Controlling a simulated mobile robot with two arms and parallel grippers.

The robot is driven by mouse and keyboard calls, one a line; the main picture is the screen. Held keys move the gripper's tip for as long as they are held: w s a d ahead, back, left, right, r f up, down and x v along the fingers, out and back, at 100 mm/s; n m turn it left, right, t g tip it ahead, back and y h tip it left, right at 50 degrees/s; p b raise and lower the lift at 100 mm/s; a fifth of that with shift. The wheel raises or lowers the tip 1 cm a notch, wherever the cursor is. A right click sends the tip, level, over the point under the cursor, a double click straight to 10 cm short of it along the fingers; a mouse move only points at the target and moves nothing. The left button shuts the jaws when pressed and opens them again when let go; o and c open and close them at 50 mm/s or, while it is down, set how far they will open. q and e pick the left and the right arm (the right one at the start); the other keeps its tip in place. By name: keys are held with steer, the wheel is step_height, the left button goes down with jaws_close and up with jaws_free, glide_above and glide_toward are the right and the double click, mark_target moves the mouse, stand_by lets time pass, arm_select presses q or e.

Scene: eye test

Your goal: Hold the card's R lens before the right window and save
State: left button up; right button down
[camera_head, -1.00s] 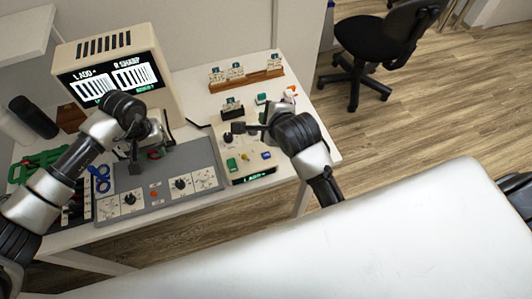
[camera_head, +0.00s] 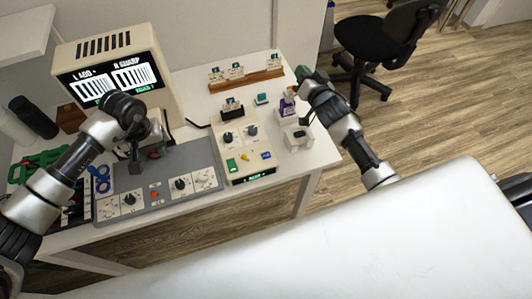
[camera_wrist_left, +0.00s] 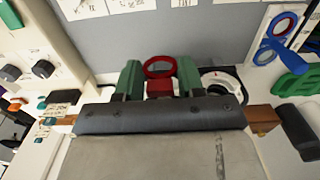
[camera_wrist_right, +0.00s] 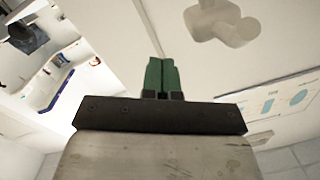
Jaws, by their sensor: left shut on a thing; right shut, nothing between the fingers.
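My left gripper (camera_wrist_left: 160,82) is shut on a red-rimmed ring lens (camera_wrist_left: 159,67), held over the grey panel; the lens also shows in the head view (camera_head: 154,153). I cannot read a letter on it. The screen (camera_head: 110,75) shows two striped windows, with "L ADD+" above the left window and a blurred "R" label above the right one (camera_head: 135,77). A small card (camera_head: 232,103) stands in a black holder behind the cream console. My right gripper (camera_wrist_right: 161,77) is shut and empty; its green fingertips (camera_head: 303,73) show near the table's right edge.
The cream console (camera_head: 240,150) has knobs, coloured buttons and a lit display. A wooden rack (camera_head: 250,82) of cards stands behind. A purple bottle-like thing (camera_head: 288,106) and a white box (camera_head: 296,137) are at right.

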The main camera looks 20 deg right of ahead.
steer(key=s+d+f+n, duration=0.1)
steer(key=d+f+n, duration=0.1)
steer(key=d+n, duration=0.3)
steer(key=s+d+f+n+t+y, duration=0.1)
steer(key=d+f+n, duration=0.2)
steer(key=d+n, duration=0.2)
steer(key=shift+s+d+f+n, duration=0.15)
steer(key=shift+s+d+n, duration=0.25)
steer(key=shift+d, duration=0.65)
